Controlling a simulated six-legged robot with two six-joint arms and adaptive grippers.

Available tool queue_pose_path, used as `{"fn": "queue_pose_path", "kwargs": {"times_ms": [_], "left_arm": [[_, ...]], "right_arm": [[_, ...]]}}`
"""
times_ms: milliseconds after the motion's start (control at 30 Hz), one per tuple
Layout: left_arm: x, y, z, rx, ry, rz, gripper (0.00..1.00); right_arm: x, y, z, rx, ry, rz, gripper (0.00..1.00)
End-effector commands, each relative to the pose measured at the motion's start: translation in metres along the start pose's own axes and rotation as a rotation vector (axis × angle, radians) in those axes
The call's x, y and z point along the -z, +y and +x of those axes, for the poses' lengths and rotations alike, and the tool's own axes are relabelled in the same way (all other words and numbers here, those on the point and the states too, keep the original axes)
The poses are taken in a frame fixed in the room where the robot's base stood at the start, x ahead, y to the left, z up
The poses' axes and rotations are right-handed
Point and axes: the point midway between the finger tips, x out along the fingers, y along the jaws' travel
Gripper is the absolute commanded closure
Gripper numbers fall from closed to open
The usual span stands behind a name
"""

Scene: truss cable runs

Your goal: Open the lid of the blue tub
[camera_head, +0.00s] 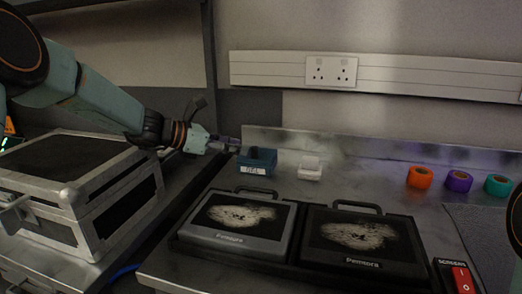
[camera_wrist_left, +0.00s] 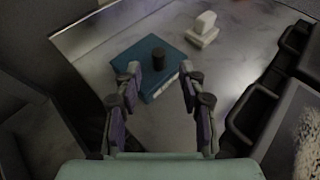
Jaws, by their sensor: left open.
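The blue tub (camera_head: 256,169) stands near the back of the steel bench, with a white label on its front. In the left wrist view the tub (camera_wrist_left: 131,57) shows from above, its flat blue top closed and a dark round knob (camera_wrist_left: 158,58) standing on it. My left gripper (camera_head: 230,144) reaches in from the left, just left of the tub's top. In the wrist view the left gripper (camera_wrist_left: 160,72) is open and empty, its fingers apart, with the knob between and slightly beyond their tips. My right gripper is out of view.
Two black-topped cases (camera_head: 235,243) (camera_head: 365,262) with handles lie in front. Orange (camera_head: 420,177), purple (camera_head: 459,181) and teal (camera_head: 497,185) rolls stand at right. A metal-edged case (camera_head: 72,195) is at left.

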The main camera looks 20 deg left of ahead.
Motion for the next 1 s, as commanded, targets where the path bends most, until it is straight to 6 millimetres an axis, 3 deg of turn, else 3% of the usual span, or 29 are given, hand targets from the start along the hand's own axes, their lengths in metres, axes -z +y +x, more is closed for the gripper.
{"fn": "queue_pose_path", "kwargs": {"times_ms": [167, 600, 1000], "left_arm": [[0.001, -0.003, 0.007, -0.001, 0.001, -0.001, 0.59], [0.003, -0.005, 0.066, -0.001, 0.002, -0.002, 0.59], [0.0, -0.004, 0.077, -0.001, 0.0, -0.002, 0.59]], "right_arm": [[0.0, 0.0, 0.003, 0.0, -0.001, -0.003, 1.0], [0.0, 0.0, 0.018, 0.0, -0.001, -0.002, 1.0], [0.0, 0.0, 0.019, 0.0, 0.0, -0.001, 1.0]]}}
